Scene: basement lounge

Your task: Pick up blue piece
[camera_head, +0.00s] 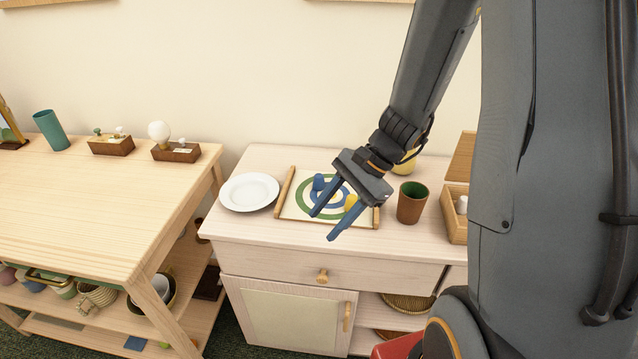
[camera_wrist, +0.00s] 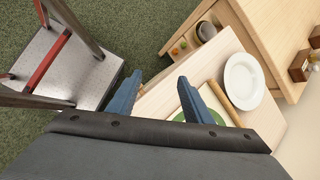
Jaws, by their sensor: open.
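A small blue piece (camera_head: 319,182) stands on a square board (camera_head: 292,208) with green and blue rings, on top of the cabinet. A yellow piece (camera_head: 351,202) is on the same board, partly behind my gripper's finger. My gripper (camera_head: 322,226) is open and empty, its two blue fingers reaching down over the front of the board, to the right of and nearer than the blue piece. In the wrist view my gripper (camera_wrist: 156,92) shows spread fingers, with part of the board (camera_wrist: 190,97) beyond the right finger. The blue piece cannot be made out there.
A white plate (camera_head: 249,191) lies left of the board. A brown cup (camera_head: 412,203) and a wooden box (camera_head: 455,212) stand to its right, a yellow object (camera_head: 404,167) behind. A wooden table (camera_head: 90,205) stands at left. A metal step (camera_wrist: 72,72) is on the floor.

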